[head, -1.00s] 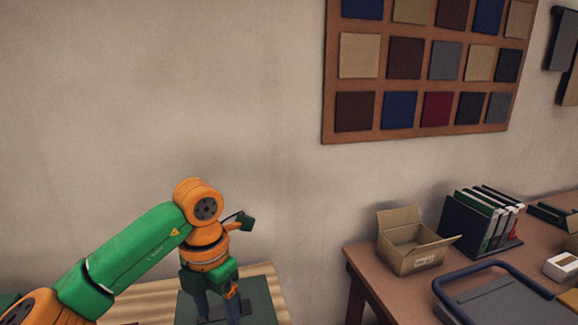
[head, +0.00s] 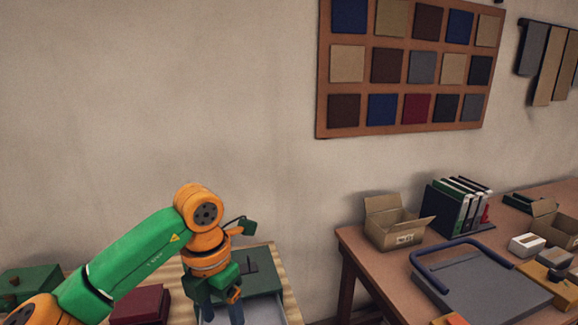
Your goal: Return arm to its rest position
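My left gripper (head: 222,312) hangs from the green and orange arm at the lower left of the head view. It points down, and its two dark fingers stand apart with a pale surface visible between them. I see nothing clearly held between the fingers; the tips are close to the bottom edge of the picture. A dark green box-like thing (head: 262,279) with a pale lower part is behind and beside the gripper on a light wooden table (head: 287,275). My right gripper is not in view.
A dark red box (head: 139,306) and a green case (head: 30,284) are near my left arm. On the brown table (head: 378,266) at the right are an open cardboard box (head: 395,228), several binders (head: 455,208) and a grey board with a blue bar (head: 480,290). A swatch board (head: 345,98) hangs on the wall.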

